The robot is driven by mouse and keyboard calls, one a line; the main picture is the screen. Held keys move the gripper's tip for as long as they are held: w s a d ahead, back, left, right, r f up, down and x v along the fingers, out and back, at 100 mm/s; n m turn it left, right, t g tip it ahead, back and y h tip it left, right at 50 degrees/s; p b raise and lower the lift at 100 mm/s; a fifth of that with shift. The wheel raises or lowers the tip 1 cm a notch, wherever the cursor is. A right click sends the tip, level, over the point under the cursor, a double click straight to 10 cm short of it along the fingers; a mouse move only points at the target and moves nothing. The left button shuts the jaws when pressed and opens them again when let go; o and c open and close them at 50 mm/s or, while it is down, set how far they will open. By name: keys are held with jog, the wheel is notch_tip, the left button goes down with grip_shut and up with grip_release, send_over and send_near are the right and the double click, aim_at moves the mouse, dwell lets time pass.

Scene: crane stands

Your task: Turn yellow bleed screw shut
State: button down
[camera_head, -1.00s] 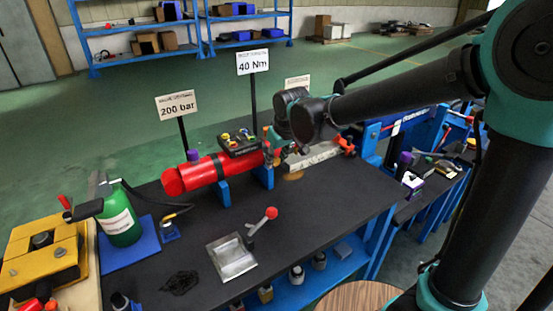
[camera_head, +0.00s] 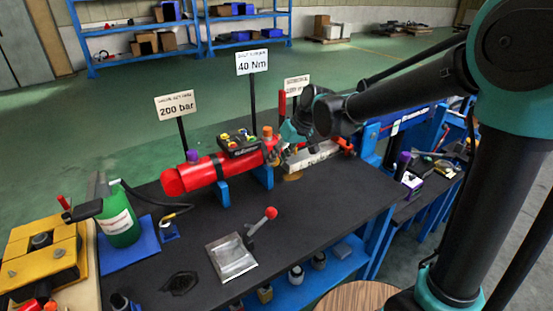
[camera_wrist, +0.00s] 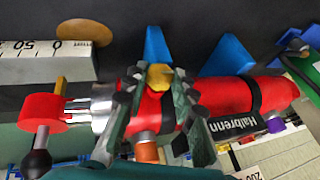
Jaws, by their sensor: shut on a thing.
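A red hydraulic cylinder (camera_head: 197,174) lies on blue supports on the dark bench; it also crosses the wrist view (camera_wrist: 222,96). The yellow bleed screw (camera_wrist: 160,76) stands out from the cylinder's side, near its silver rod end, in the wrist view. My gripper (camera_wrist: 159,80) has one finger on each side of the screw and is shut on it. In the head view my gripper (camera_head: 287,136) is small at the cylinder's right end, where I cannot make out the screw.
An orange cap (camera_wrist: 146,152) sits on the cylinder close to my fingers. A ruler block (camera_wrist: 40,62) lies beyond the rod end. A red-knobbed lever (camera_head: 270,213) and a green bottle (camera_head: 119,218) stand on the bench.

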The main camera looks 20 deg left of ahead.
jog(key=g+y, duration=0.2)
jog(key=w+m+g+y, duration=0.1)
jog(key=shift+d+f+g+y, duration=0.25)
jog(key=shift+f+g+y, duration=0.05)
jog(key=shift+g, duration=0.1)
jog(key=shift+d+f+m+g+y, duration=0.15)
jog(key=shift+m+g+y, duration=0.15)
jog(key=shift+g+y, duration=0.45)
jog(key=shift+a+f+m+g+y, duration=0.1)
jog(key=shift+m+g+y, duration=0.2)
jog(key=shift+g+y, duration=0.4)
jog(key=shift+d+y, duration=0.1)
jog(key=shift+y, duration=0.15)
jog(key=c, duration=1.2)
grip_release()
jog(key=v, duration=1.2)
jog(key=shift+s+r, duration=0.1)
jog(key=shift+r, duration=0.05)
